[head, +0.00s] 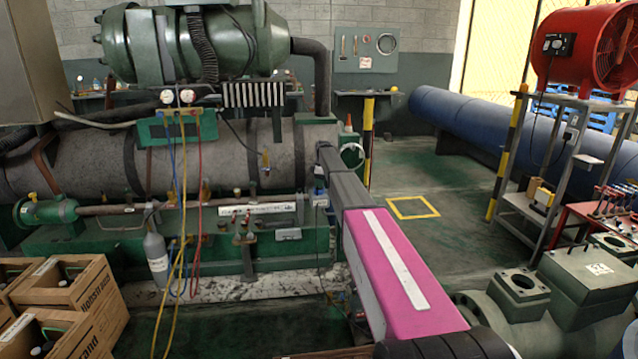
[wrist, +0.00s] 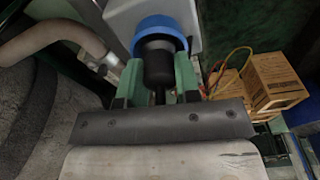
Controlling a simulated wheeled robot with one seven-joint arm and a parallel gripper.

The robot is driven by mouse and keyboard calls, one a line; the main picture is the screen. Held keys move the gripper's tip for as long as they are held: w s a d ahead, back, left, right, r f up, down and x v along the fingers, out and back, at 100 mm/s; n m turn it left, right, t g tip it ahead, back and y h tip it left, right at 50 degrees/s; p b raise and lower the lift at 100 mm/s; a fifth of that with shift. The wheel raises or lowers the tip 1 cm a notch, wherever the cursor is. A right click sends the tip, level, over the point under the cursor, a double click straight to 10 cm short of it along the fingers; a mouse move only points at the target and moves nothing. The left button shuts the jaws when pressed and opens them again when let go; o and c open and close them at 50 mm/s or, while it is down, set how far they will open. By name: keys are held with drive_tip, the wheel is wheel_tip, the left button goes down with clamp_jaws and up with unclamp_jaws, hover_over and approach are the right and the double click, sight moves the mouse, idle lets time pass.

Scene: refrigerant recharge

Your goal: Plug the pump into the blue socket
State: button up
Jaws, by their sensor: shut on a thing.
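In the wrist view my gripper (wrist: 158,76) has its two green fingers closed on a black plug (wrist: 158,66). The plug points away from me at the blue socket (wrist: 160,24), a round blue collar on a pale grey box (wrist: 128,12). The plug's front end overlaps the collar's opening in this view. I cannot tell how deep it sits. A short dark cable end shows behind the plug, between the fingers. In the head view my arm reaches toward the right end of the green machine, and the plug is too small to make out. I cannot identify the pump.
Wooden crates (wrist: 274,82) stand lower right there, with a yellow hose (wrist: 232,62). In the head view a blue tank (head: 500,125) and a shelf cart (head: 540,205) stand right, beyond open floor.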

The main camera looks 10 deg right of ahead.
drive_tip(key=shift+f, duration=0.1)
drive_tip(key=o, duration=0.9)
drive_tip(key=r, duration=0.6)
drive_tip(key=d+r, duration=0.1)
drive_tip(key=r, duration=0.2)
drive_tip(key=shift+d+r, duration=0.1)
drive_tip(key=shift+r, duration=0.2)
drive_tip(key=shift+s+r, duration=0.15)
drive_tip(key=shift+r, duration=0.15)
drive_tip(key=s+f+m, duration=0.2)
drive_tip(key=s+f, duration=0.3)
drive_tip(key=s, duration=0.4)
drive_tip(key=s+a+f+m, duration=0.1)
drive_tip(key=s+f+m, duration=0.3)
drive_tip(key=s, duration=0.5)
drive_tip(key=s+f+m, duration=0.1)
drive_tip(key=s+f, duration=0.5)
drive_tip(key=s, duration=0.4)
drive_tip(key=s+f+m, duration=0.2)
drive_tip(key=s+m, duration=0.1)
drive_tip(key=s, duration=0.6)
drive_tip(key=s+f+m+h, duration=0.1)
drive_tip(key=s+f+m, duration=0.1)
drive_tip(key=s, duration=0.8)
drive_tip(key=s+f+m, duration=0.3)
drive_tip(key=s, duration=0.7)
drive_tip(key=shift+a+m, duration=0.1)
drive_tip(key=shift+m, duration=0.3)
